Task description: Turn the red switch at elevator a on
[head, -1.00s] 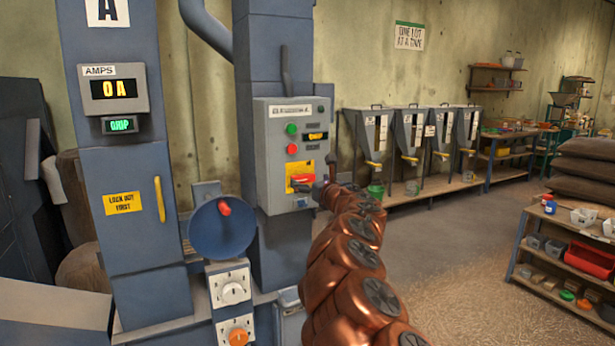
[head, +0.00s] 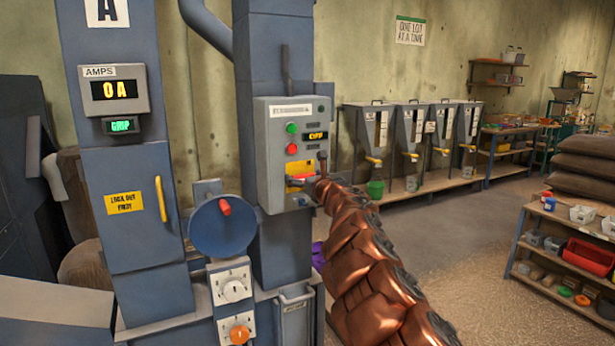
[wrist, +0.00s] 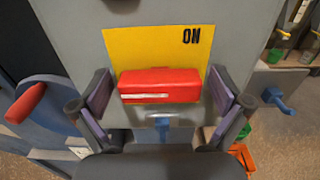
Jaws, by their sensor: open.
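The red switch (wrist: 160,85) is a wide bar lying level across a yellow plate (wrist: 150,45) in the wrist view. The word ON is printed on the plate, above and right of the bar. My gripper (wrist: 160,95) is open, with one finger to each side of the bar and a visible gap on both sides. In the head view the red switch (head: 300,177) is low on the grey control panel (head: 272,150), partly covered by the end of my arm. The gripper's fingers are hard to make out there.
A blue disc with a red handle (head: 224,208) stands left of the panel. The column marked A (head: 110,30) has an amps display reading 0 A. A blue peg (wrist: 161,125) sits below the switch. Several hoppers (head: 410,130) and a shelf (head: 570,255) stand to the right.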

